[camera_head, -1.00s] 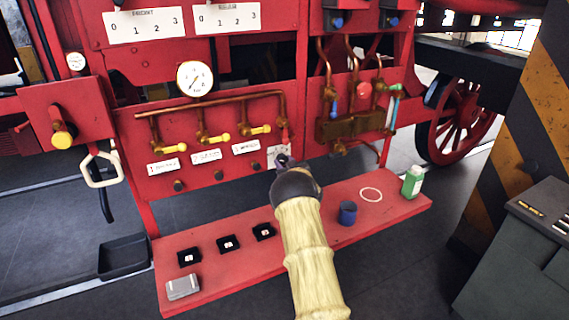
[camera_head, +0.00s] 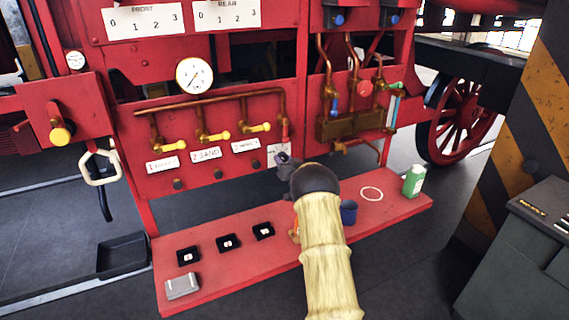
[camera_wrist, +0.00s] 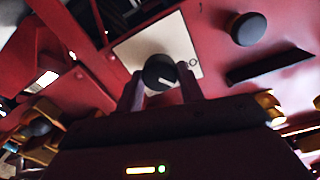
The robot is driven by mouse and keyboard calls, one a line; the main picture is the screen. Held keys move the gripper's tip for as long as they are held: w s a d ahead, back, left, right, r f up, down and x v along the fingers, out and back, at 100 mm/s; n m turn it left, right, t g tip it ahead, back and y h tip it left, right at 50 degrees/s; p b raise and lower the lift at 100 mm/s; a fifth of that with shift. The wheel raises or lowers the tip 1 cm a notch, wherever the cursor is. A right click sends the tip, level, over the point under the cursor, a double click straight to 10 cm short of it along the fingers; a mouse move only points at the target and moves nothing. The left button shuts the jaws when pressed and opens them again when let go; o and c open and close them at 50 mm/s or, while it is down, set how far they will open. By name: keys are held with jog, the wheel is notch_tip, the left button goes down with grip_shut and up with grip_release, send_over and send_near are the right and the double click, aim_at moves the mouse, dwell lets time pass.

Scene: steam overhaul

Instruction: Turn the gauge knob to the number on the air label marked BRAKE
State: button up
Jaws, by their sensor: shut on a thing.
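My gripper (camera_head: 282,161) is at the right end of the label row on the red panel. In the wrist view its two fingers (camera_wrist: 160,84) are shut on the sides of a round dark knob (camera_wrist: 158,71). The knob's white line points right and slightly up in that view. Behind it is a pale plate (camera_wrist: 178,35), which also shows in the head view (camera_head: 274,151), partly hidden by my gripper. White labels sit under yellow-handled valves: the first (camera_head: 163,163) starts with 1 and is blurred, the second (camera_head: 206,154) reads 2 SAND, the third (camera_head: 245,146) is unreadable.
A white pressure gauge (camera_head: 194,75) is above the pipes. Plates FRONT (camera_head: 142,22) and REAR (camera_head: 227,15) carry 0 to 3. The red bench (camera_head: 205,275) below holds small black trays (camera_head: 227,243), a blue cup (camera_head: 348,212) and a green bottle (camera_head: 413,181).

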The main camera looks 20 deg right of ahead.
jog(key=shift+m, duration=1.6)
jog(key=shift+f, duration=0.1)
jog(key=o, duration=1)
jog(key=shift+s, duration=0.1)
jog(key=s+b, duration=0.1)
jog(key=s, duration=0.4)
jog(key=s+b, duration=0.2)
jog(key=s, duration=0.4)
jog(key=s+b, duration=0.1)
jog(key=s, duration=0.5)
jog(key=shift+s+r+b, duration=0.15)
jog(key=shift+r+b, duration=0.1)
jog(key=shift+b, duration=0.1)
